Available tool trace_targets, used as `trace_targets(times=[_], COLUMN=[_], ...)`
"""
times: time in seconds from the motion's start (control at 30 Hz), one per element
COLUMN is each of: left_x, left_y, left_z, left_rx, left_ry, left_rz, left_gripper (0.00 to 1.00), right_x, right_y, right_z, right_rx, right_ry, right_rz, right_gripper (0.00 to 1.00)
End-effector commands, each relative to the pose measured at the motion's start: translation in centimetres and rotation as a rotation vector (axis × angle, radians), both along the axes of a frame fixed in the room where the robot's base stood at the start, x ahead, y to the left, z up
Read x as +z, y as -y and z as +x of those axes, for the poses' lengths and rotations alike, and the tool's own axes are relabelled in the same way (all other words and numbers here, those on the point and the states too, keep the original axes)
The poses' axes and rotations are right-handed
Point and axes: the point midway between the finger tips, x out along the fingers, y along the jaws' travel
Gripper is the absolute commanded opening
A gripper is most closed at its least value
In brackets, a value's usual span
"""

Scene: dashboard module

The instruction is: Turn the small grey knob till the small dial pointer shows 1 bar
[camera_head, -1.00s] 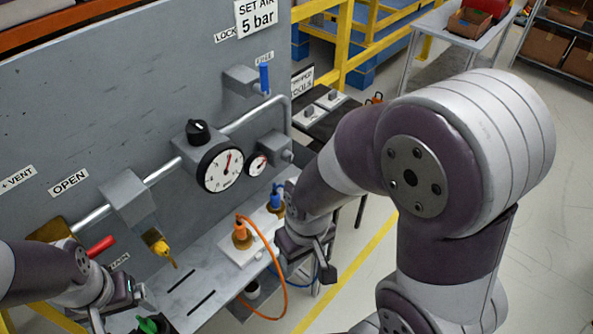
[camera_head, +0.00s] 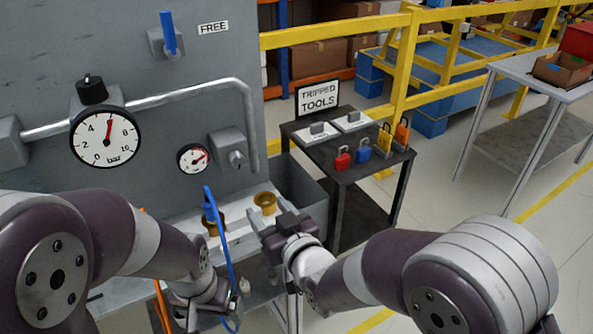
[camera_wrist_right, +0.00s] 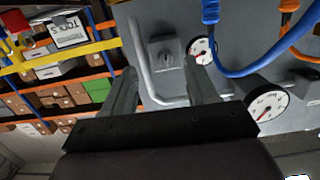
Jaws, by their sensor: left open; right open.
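The small grey knob (camera_head: 236,159) sits on a grey block on the panel, right of the small dial (camera_head: 193,158). The small dial's red pointer leans to the upper right; its numbers are too small to read. My right gripper (camera_head: 270,217) is open and empty, below and right of the knob, apart from it. In the right wrist view the knob (camera_wrist_right: 166,60) shows ahead between the open fingers (camera_wrist_right: 163,75), with the small dial (camera_wrist_right: 202,50) beside it. My left gripper (camera_head: 208,300) is lower left by the blue hose; its fingers are partly hidden.
A large gauge (camera_head: 105,137) with a black knob (camera_head: 92,91) is further left. A grey pipe (camera_head: 190,92) bends down right of the small knob. The blue hose (camera_head: 222,250) hangs near both grippers. A dark tool table (camera_head: 350,165) with padlocks stands behind right.

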Motion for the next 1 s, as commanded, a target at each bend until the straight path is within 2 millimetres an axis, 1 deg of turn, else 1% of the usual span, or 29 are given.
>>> trace_targets(times=[0.03, 0.1, 0.2, 0.27, 0.37, 0.5, 0.63, 0.7, 0.8, 1.0], left_x=[0.1, 0.1, 0.1, 0.1, 0.2, 0.3, 0.3, 0.4, 0.4, 0.4], left_y=[0.0, 0.0, 0.0, 0.0, 0.0, 0.0, 0.0, 0.0, 0.0, 0.0], left_z=[0.0, 0.0, 0.0, 0.0, 0.0, 0.0, 0.0, 0.0, 0.0, 0.0], left_rx=[0.000, 0.000, 0.001, 0.001, 0.001, 0.000, 0.000, 0.000, 0.000, 0.000], left_ry=[0.000, 0.000, 0.000, 0.000, -0.001, 0.000, -0.001, -0.001, -0.001, -0.001], left_rz=[0.000, 0.000, 0.000, 0.000, 0.000, 0.000, 0.000, 0.000, 0.000, 0.000], left_gripper=[0.91, 0.91, 0.91, 0.91, 0.91, 0.91, 0.91, 0.91, 0.91, 0.91], right_x=[1.1, 2.2, 2.8, 2.8, 2.8, 2.8, 2.8, 2.8, 2.8, 2.8], right_y=[-0.1, -0.1, -0.3, -0.8, -2.1, -4.3, -5.8, -6.4, -6.9, -7.1], right_z=[0.2, 0.3, 0.8, 1.5, 3.4, 6.6, 8.9, 9.8, 10.5, 10.9], right_rx=[-0.001, -0.004, -0.006, -0.006, -0.006, -0.006, -0.006, -0.006, -0.006, -0.006], right_ry=[0.039, 0.082, 0.107, 0.110, 0.109, 0.108, 0.107, 0.106, 0.106, 0.106], right_rz=[0.026, 0.055, 0.071, 0.072, 0.071, 0.071, 0.070, 0.069, 0.069, 0.069], right_gripper=[0.58, 0.58, 0.58, 0.58, 0.58, 0.58, 0.58, 0.58, 0.58, 0.58])
